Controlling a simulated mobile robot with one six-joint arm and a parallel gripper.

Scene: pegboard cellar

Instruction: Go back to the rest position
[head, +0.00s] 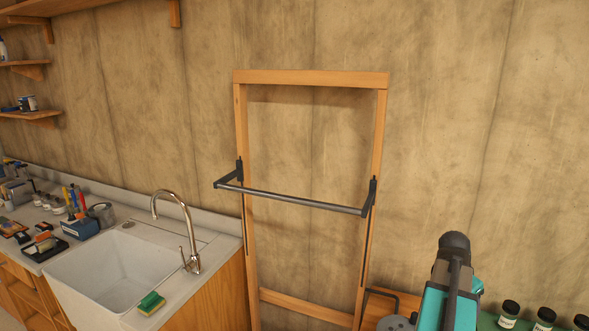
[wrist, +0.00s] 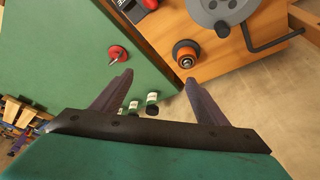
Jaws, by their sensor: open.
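My gripper (wrist: 158,80) shows in the wrist view with its two dark fingers spread apart and nothing between them. It points down over a green surface (wrist: 60,50) and the edge of a wooden top (wrist: 150,40). Small jars with white labels (wrist: 152,98) show beyond and between the fingers. In the head view my teal and dark arm stands at the lower right, and I cannot make out the fingers there.
A red-topped object (wrist: 118,53), an orange-rimmed round object (wrist: 186,55) and a grey reel (wrist: 222,8) lie near the fingers. Jars (head: 545,317) stand right of my arm. A wooden frame with a dark bar (head: 300,200) and a sink (head: 110,272) are left.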

